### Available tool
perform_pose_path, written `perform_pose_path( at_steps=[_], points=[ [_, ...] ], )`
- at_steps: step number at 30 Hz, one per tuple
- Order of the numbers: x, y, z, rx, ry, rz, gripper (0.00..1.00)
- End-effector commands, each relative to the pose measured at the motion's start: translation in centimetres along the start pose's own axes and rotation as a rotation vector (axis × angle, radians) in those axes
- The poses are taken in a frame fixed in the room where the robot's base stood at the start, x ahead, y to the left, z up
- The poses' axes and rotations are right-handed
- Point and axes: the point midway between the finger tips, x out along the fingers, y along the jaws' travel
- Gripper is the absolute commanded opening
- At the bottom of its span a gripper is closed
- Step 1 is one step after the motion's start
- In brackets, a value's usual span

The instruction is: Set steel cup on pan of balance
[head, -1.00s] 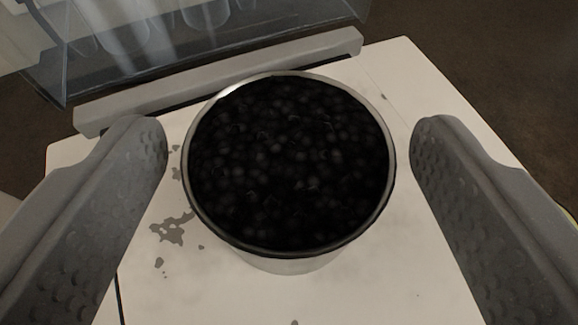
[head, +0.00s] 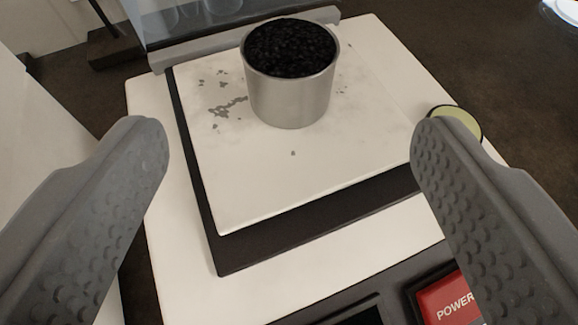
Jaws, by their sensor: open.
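The steel cup (head: 290,101) stands upright on the white, stained pan (head: 266,178) of the balance, toward its far side. The cup is filled with dark round grains. My gripper (head: 290,140) is open and empty. Its two grey, dimpled fingers are spread wide in the near part of the view, apart from the cup. The balance body (head: 240,301) shows around the pan, with a dark band under the pan's near edge.
A red power button (head: 450,298) is on the balance's near right front, partly behind my right finger. A grey bar (head: 200,52) and a clear panel (head: 180,18) stand behind the pan. A round yellow-green disc (head: 456,119) is at the right edge.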

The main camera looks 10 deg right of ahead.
Motion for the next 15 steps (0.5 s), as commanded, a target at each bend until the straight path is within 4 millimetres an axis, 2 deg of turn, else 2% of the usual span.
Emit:
perform_pose_path(
  at_steps=[6,15],
  points=[
    [-1.3,0.0,0.0,0.000,0.001,0.000,0.72],
    [-1.5,0.0,-0.1,0.000,0.002,0.000,0.72]
  ],
)
